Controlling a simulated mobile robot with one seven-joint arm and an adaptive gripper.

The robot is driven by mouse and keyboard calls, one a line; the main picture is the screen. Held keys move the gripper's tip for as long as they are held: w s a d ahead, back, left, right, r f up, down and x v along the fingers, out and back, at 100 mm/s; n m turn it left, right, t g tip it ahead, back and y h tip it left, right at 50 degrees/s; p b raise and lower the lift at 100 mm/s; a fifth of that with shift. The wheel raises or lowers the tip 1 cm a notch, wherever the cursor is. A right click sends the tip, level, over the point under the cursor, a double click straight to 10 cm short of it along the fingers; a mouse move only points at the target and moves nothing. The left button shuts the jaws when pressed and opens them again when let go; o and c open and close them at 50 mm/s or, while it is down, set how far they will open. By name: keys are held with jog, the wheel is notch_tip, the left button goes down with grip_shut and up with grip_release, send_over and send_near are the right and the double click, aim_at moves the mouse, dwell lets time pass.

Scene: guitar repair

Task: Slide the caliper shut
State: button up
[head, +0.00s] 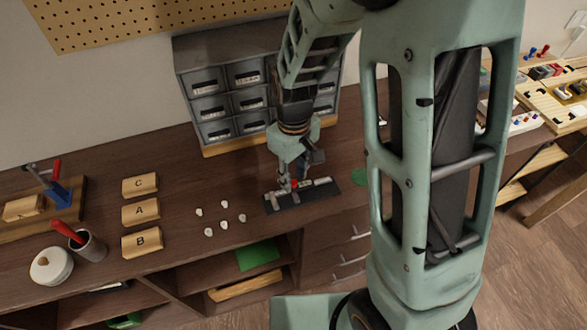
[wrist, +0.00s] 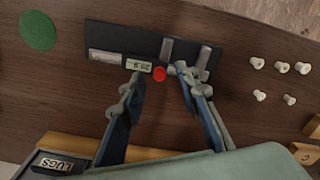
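The caliper (head: 318,183) lies on a dark mat (head: 327,195) near the front edge of the workbench. In the wrist view the caliper shows a silver beam (wrist: 104,56), a small display (wrist: 138,65), a red knob (wrist: 159,74) and two silver jaws (wrist: 204,58) with a gap between them. My gripper (head: 293,185) is low over the caliper. In the wrist view my gripper (wrist: 160,74) has its two fingertips apart, one by the display and one by the nearer jaw, with the red knob between them. I cannot tell whether either fingertip touches the caliper.
Several small white pegs (head: 223,224) lie left of the mat. Wooden blocks marked C, A and B (head: 141,212) stand further left. A drawer cabinet (head: 205,60) stands behind my gripper. A green disc (wrist: 37,30) lies beyond the mat's other end.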

jog(key=shift+f, duration=0.4)
jog(key=shift+c, duration=0.2)
grip_shut()
